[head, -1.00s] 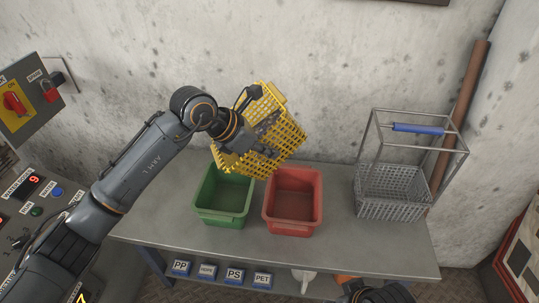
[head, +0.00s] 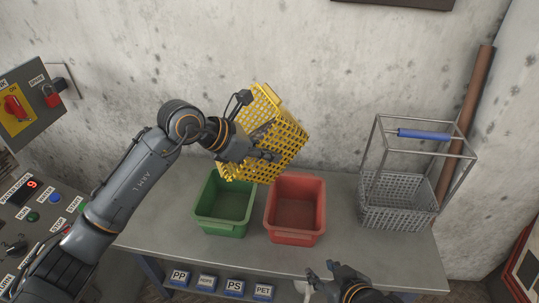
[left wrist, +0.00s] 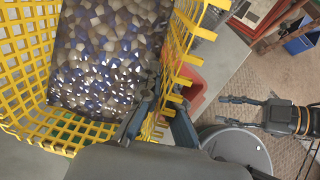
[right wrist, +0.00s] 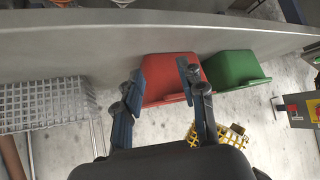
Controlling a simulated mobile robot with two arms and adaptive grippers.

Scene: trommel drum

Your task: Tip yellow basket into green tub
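The yellow basket (head: 277,140) is a tilted lattice basket held in the air above and behind the green tub (head: 220,229). My left gripper (head: 262,148) is shut on the basket's side wall, which shows between its fingers in the left wrist view (left wrist: 163,118). Blue, white and grey pieces (left wrist: 105,55) fill part of the basket. The green tub looks empty on the table and also shows in the right wrist view (right wrist: 236,68). My right gripper (head: 322,277) is open and empty by the table's front edge; its fingers are apart in the right wrist view (right wrist: 158,90).
A red tub (head: 295,238) stands right of the green tub. A grey wire basket (head: 397,214) with a blue handle stands at the table's right. A brown pole leans on the wall behind it. Labelled blocks sit below the tabletop (head: 165,235). A control panel is at left.

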